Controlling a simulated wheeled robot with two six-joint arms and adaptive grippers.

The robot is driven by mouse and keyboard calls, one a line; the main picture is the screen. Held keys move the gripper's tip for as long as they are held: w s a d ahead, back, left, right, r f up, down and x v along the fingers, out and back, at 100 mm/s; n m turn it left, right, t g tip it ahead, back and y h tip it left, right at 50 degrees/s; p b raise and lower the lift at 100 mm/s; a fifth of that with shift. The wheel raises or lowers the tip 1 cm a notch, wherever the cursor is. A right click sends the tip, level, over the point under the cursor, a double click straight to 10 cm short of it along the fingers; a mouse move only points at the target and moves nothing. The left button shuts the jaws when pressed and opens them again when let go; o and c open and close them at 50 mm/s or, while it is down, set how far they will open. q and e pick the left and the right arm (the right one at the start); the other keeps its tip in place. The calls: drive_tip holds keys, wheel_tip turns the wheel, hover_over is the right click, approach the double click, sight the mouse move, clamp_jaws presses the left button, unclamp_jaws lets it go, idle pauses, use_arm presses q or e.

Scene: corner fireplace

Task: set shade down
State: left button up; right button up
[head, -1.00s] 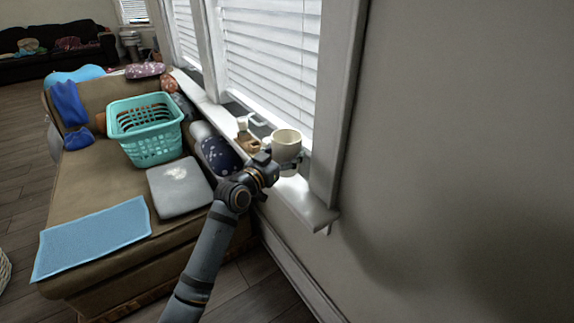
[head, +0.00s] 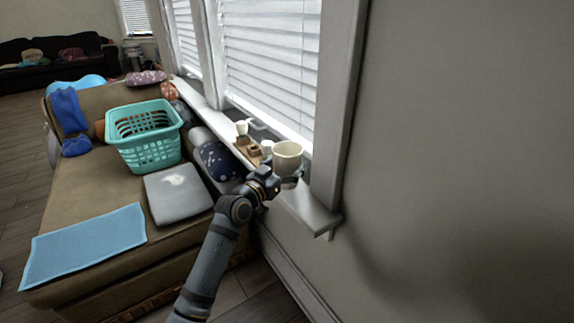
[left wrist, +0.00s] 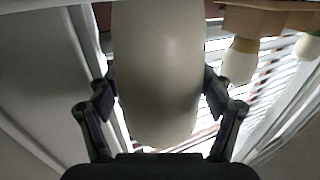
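The cream, cup-shaped shade (head: 287,156) is upright with its open rim up, over the near end of the white window sill (head: 312,211). My left gripper (head: 283,180) is around its lower part. In the left wrist view the shade (left wrist: 158,75) fills the middle, with the fingers of my left gripper (left wrist: 160,95) against both its sides. The gripper hides the shade's bottom, so I cannot tell whether it touches the sill. My right gripper is not in view.
A wooden holder (head: 253,150) with small white pieces stands on the sill just behind the shade. The window blinds (head: 270,65) and frame are close on the right. A couch with a teal basket (head: 148,150) and a grey cushion (head: 177,193) is left.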

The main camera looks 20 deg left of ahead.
use_arm(q)
drive_tip(key=shift+o, duration=0.7)
drive_tip(key=shift+r, duration=0.15)
